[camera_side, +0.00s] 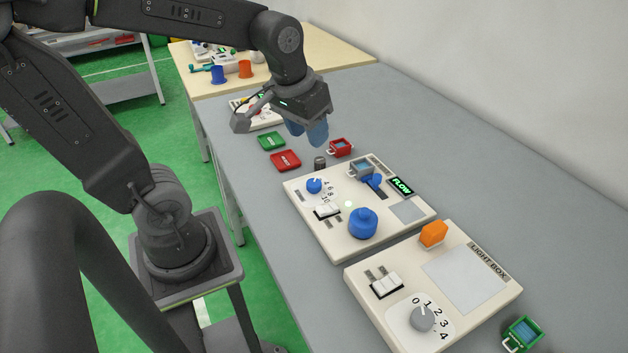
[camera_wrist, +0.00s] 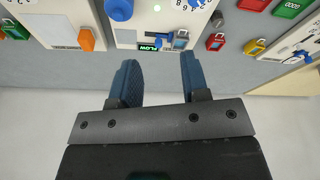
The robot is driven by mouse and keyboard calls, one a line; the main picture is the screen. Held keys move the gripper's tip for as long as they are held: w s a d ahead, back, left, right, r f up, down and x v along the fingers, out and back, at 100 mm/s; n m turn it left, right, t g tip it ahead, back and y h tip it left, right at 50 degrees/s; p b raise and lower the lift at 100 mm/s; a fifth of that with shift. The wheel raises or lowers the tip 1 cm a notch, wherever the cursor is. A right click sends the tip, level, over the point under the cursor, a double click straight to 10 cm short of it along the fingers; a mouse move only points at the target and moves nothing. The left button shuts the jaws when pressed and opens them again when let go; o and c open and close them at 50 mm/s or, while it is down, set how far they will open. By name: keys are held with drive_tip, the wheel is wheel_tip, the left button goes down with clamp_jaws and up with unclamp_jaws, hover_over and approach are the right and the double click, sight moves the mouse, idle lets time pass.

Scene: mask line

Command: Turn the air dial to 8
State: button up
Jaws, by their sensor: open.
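The air dial (camera_side: 314,185) is a small blue knob with a scale reading 4, 6, 8 and 10 on the white flow panel. Its setting is too small to read. Only part of its printed scale (camera_wrist: 187,4) shows at the top edge of the wrist view. My gripper (camera_side: 307,133) is open and empty, raised above the bench behind the flow panel and apart from the dial. Its two blue fingers also show spread in the wrist view (camera_wrist: 158,62).
The flow panel also has a large blue knob (camera_side: 363,223), a switch (camera_side: 327,211), a blue lever (camera_side: 371,180) and a lit FLOW sign (camera_side: 401,187). The light box (camera_side: 463,282) stands in front.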

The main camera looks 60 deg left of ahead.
sight(314, 183)
drive_tip(key=o, duration=0.4)
drive_tip(key=w+a+f+n+g, duration=0.3)
drive_tip(key=w+a+f+n, duration=0.1)
drive_tip(key=a+f, duration=0.3)
drive_tip(key=shift+w+a+n+h, duration=0.3)
drive_tip(key=shift+w+a, duration=0.55)
wheel_tip(314, 183, down, 14)
drive_tip(key=shift+r, duration=0.1)
drive_tip(key=c, duration=0.9)
